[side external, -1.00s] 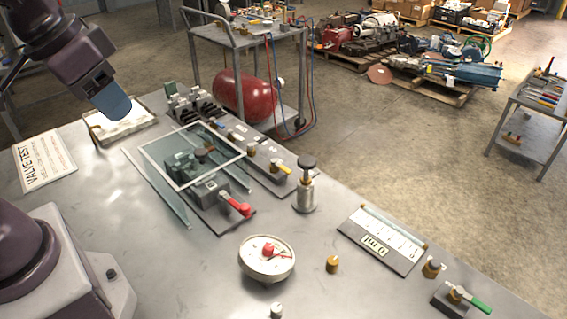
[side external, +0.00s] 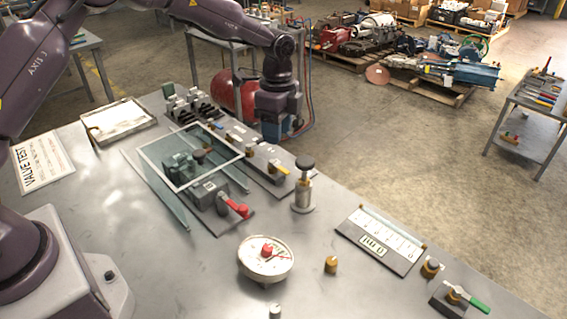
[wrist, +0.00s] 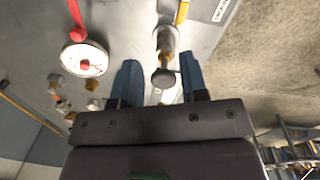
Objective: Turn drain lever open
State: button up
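Several levers are in view, and I cannot read which is the drain lever. A green-handled lever (side external: 470,299) sits on a small dark block at the bench's right end. A yellow lever (side external: 283,171) is on the strip behind the glass panel; a yellow handle (wrist: 182,12) shows at the top of the wrist view. A red lever (side external: 235,208) is on the valve block; it also shows in the wrist view (wrist: 75,14). My gripper (side external: 284,131) is above the bench's far edge, apart from all levers. In the wrist view my gripper (wrist: 158,60) is open and empty.
A black-knobbed post (side external: 305,180) stands upright near the bench middle; its knob (wrist: 163,78) appears between my fingers in the wrist view. A round gauge (side external: 266,258), brass knob (side external: 331,265) and scale plate (side external: 382,238) lie nearer the green lever. The bench front is mostly clear.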

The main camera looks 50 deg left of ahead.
aim_at(284, 169)
jog(key=f+m, duration=0.1)
jog(key=f, duration=0.2)
jog(key=w+f+m, duration=0.1)
jog(key=f, duration=0.3)
jog(key=w+f+m, duration=0.1)
jog(key=f+m, duration=0.1)
jog(key=f, duration=0.2)
jog(key=shift+w+a+f+t, duration=0.1)
jog(key=shift+w+a+t, duration=0.1)
jog(key=shift+a+t, duration=0.1)
grip_shut()
